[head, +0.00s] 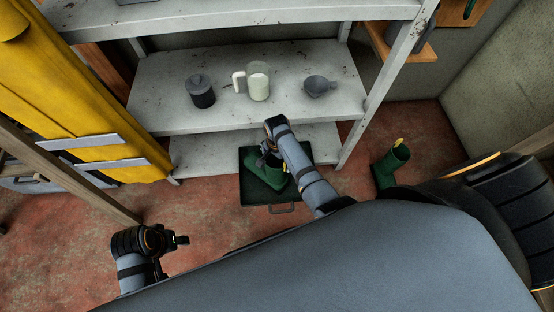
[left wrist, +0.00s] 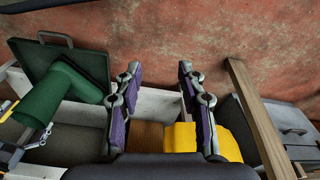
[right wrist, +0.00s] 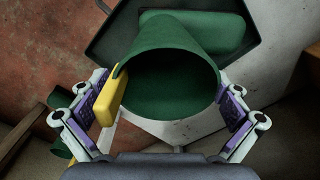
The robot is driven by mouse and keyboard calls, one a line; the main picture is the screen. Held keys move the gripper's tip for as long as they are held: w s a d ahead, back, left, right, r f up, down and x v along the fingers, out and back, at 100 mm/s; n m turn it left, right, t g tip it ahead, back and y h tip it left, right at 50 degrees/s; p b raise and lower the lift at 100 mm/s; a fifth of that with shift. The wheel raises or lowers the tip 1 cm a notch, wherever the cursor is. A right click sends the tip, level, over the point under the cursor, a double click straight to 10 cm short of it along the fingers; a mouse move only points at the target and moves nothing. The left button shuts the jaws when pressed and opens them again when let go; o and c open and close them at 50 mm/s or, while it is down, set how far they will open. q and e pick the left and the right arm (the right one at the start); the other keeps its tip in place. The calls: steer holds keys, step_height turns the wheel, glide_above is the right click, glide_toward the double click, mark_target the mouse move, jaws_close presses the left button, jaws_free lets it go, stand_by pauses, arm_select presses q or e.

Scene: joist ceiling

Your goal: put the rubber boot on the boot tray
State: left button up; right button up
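A green rubber boot (head: 255,172) stands on the dark green boot tray (head: 250,197), its foot pointing right, inside the tray's rim. It also shows in the left wrist view (left wrist: 45,100). My right gripper (head: 266,150) is at the top of its shaft. In the right wrist view the boot's mouth (right wrist: 168,85) and its yellow tab (right wrist: 109,97) lie between the widely spread fingers (right wrist: 165,100); I see no clear squeeze on it. A second green boot (head: 388,168) with a yellow tab stands on the floor to the right. My left gripper (left wrist: 160,95) is open and empty.
A metal shelf (head: 150,80) stands behind the tray, holding a dark canister (head: 201,92), a pale jug (head: 258,86) and a grey pot (head: 317,86). A shelf post (head: 380,90) rises between the tray and second boot. A yellow cloth (head: 60,100) hangs left.

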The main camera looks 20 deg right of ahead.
steer(key=shift+r, duration=0.4)
step_height(320, 180, up, 4)
steer(key=p, duration=0.2)
steer(key=shift+r+p, duration=0.25)
steer(key=shift+p, duration=0.05)
arm_select(q)
steer(key=s+a+f+p, duration=0.1)
steer(key=f, duration=0.6)
steer(key=a+f+p, duration=0.1)
steer(key=a+f, duration=0.1)
steer(key=f, duration=0.5)
steer(key=shift+s+a+f+y, duration=0.25)
steer(key=shift+s+f+y, duration=0.15)
arm_select(e)
step_height(320, 180, up, 7)
